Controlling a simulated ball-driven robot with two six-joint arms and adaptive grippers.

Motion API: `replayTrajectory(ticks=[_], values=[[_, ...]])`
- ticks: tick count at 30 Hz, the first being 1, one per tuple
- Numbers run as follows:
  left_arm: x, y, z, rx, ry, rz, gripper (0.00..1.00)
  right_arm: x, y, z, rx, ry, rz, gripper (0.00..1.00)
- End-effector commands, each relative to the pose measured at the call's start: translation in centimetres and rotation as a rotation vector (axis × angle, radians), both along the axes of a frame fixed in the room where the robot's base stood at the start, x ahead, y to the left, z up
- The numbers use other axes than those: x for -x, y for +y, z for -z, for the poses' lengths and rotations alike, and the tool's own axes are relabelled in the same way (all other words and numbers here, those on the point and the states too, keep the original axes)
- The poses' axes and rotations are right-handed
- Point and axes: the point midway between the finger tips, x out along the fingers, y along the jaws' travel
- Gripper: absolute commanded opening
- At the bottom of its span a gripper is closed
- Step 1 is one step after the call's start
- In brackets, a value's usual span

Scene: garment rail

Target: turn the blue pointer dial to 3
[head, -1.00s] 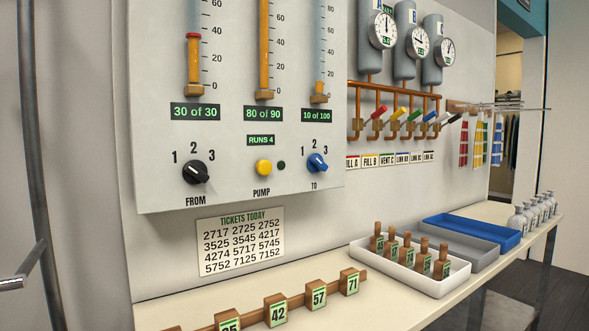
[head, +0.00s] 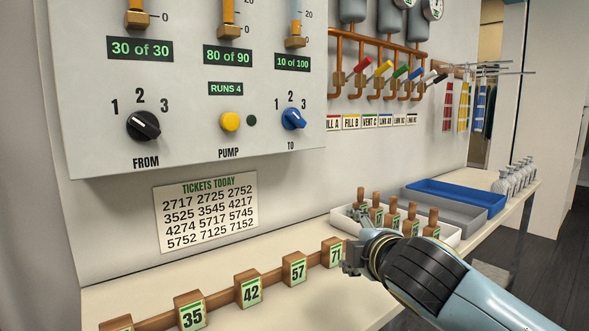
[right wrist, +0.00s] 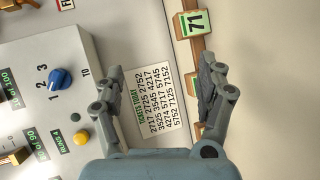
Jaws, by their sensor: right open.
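The blue pointer dial (head: 293,119) sits at the lower right of the grey wall panel (head: 190,155), above the label TO, with 1, 2 and 3 around its top. It also shows at the left of the right wrist view (right wrist: 61,79); I cannot tell surely which number it points at. My right gripper (head: 353,240) is in front of the bench, below and right of the dial, clear of it. In the right wrist view its two fingers (right wrist: 160,67) are spread wide with nothing between them. My left gripper is not in view.
A black FROM dial (head: 143,125) and a yellow PUMP button (head: 230,121) share the panel. Numbered blocks (head: 249,289) line the bench below. A white tray (head: 450,238) of wooden pieces stands behind my right gripper. Coloured valve levers (head: 383,67) are right of the panel.

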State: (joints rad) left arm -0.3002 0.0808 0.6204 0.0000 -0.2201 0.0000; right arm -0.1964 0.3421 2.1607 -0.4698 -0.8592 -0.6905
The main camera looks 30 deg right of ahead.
Motion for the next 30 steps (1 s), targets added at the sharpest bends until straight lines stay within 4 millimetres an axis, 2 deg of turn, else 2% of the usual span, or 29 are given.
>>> replayTrajectory(ticks=[1,6,9,10,12,17,24,30], values=[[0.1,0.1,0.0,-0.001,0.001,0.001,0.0,-1.9,-0.6,-2.6,0.131,-0.047,-0.041,0.73],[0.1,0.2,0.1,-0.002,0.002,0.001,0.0,-6.7,-1.1,-11.5,0.645,-0.183,-0.16,0.73],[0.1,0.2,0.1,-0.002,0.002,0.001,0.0,-8.3,-0.7,-15.5,0.904,-0.231,-0.193,0.73],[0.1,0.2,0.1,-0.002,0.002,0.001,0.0,-8.6,-0.6,-16.2,0.955,-0.238,-0.198,0.73],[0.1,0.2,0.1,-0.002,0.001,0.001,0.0,-9.1,-0.5,-17.3,1.027,-0.249,-0.204,0.73],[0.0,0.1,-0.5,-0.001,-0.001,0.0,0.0,-10.9,-0.7,-18.2,1.045,-0.252,-0.205,0.73],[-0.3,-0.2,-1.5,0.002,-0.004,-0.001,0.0,-15.5,-1.6,-19.6,1.04,-0.251,-0.205,0.73],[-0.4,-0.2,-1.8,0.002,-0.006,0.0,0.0,-18.2,-2.0,-20.3,1.04,-0.251,-0.206,0.73]])
